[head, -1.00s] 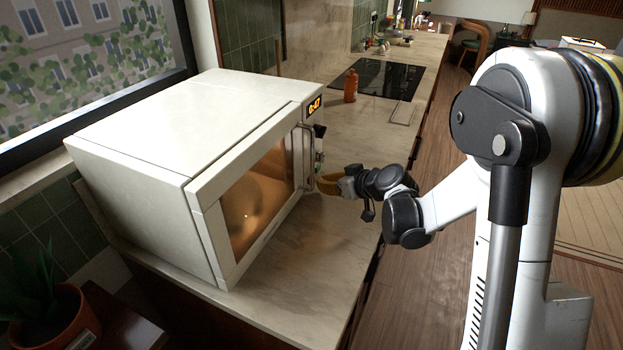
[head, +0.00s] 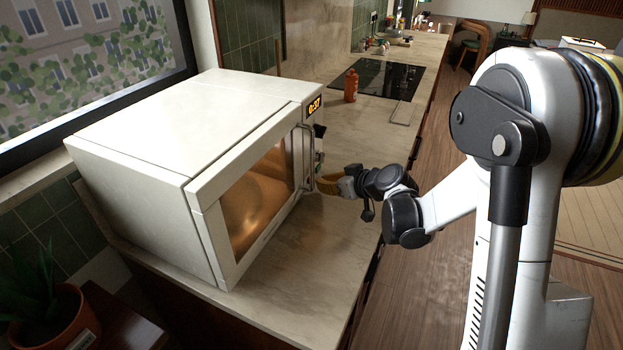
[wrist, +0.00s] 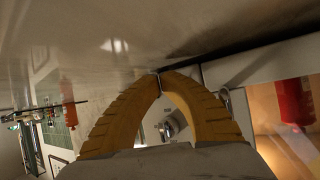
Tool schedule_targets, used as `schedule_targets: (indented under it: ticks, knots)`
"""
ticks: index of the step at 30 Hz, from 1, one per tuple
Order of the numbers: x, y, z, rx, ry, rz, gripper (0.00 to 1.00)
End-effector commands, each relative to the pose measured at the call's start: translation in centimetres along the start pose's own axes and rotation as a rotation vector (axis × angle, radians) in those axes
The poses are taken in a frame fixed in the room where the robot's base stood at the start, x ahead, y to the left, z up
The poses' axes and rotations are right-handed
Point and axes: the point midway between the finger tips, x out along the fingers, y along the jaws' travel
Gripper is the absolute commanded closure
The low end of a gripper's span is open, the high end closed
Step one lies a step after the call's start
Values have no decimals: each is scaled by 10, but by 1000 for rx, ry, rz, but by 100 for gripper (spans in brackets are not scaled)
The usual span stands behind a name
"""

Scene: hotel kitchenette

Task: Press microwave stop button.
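The white microwave (head: 150,130) stands on the counter with a warm light behind its door glass and a lit display (head: 314,106). Its door handle (head: 305,160) is on the right of the door. The control panel faces mostly away in the head view, and I cannot make out the stop button. My gripper (head: 327,184) is low beside the panel end of the microwave, partly behind the handle. In the wrist view its yellow-brown fingers (wrist: 160,76) meet at the tips with nothing seen between the tips. Whether they touch the panel cannot be told.
An orange bottle (head: 351,86) and a black hob (head: 385,78) are farther along the counter (head: 300,255). A potted plant (head: 50,310) stands at lower left. Open wooden floor (head: 400,290) lies right of the counter. A red object (wrist: 293,100) shows at the lit glass.

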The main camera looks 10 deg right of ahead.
Motion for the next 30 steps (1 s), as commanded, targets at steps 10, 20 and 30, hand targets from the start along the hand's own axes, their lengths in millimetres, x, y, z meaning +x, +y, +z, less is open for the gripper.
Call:
schedule_targets:
  ticks: [10,20,30]
  knots:
    - [6,-4,-3,0,0,-1,100]
    - [7,-4,-4,0,0,0,100]
    - [10,-5,-5,0,0,0,100]
